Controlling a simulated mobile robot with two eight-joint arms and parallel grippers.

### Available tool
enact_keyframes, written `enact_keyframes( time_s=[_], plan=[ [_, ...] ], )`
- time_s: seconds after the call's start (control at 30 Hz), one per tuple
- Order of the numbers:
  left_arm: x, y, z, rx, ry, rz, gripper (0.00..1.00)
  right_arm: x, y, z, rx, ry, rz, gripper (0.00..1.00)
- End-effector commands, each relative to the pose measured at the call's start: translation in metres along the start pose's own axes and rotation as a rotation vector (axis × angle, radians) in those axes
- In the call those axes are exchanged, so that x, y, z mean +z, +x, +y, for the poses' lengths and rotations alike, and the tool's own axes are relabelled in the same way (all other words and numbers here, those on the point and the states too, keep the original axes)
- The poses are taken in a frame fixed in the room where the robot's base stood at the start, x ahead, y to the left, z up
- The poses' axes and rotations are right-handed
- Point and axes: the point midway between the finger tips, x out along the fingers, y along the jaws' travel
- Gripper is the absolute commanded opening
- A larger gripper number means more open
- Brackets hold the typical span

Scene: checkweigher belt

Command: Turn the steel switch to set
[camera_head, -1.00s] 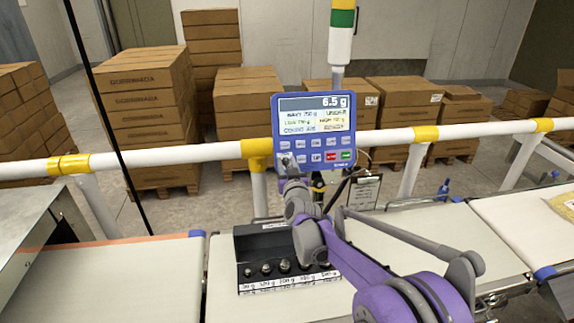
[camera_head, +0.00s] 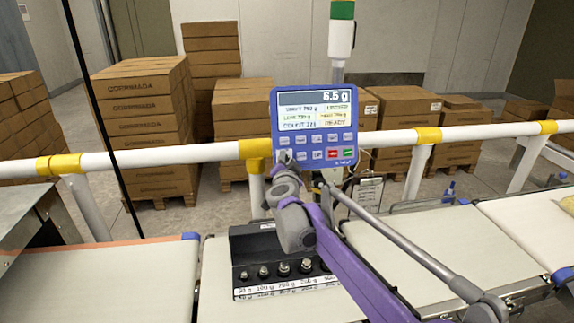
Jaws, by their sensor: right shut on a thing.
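The blue control panel (camera_head: 314,178) hangs at the rail and shows 6.5 g on its screen (camera_head: 314,108). The steel switch is at the panel's lower left corner, where my right gripper (camera_head: 284,158) is shut on it. The gripper and wrist cover most of the switch, so its setting and markings cannot be read. My right arm reaches up to the panel from the lower right. My left gripper is not in view.
A dark weight block (camera_head: 252,248) with several steel weights stands on the belt (camera_head: 130,285) below my wrist. A white rail (camera_head: 200,152) with yellow joints runs behind the panel. Stacked cartons (camera_head: 145,130) stand beyond it. A clipboard (camera_head: 368,192) hangs right of the panel.

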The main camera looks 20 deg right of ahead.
Motion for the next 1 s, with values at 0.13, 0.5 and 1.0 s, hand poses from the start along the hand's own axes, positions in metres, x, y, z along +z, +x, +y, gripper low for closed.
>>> enact_keyframes(
  time_s=[0.13, 0.5, 1.0],
  plan=[
    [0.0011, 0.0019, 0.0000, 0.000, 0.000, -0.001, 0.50, 0.0008, -0.0001, 0.0001, 0.038, 0.136, -0.001, 0.00],
    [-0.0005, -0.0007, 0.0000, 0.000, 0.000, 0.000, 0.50, 0.0005, -0.0001, 0.0007, 0.132, 0.464, -0.001, 0.00],
    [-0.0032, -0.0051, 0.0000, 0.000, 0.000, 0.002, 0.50, 0.0011, -0.0003, 0.0018, 0.209, 0.733, -0.001, 0.00]
  ],
)
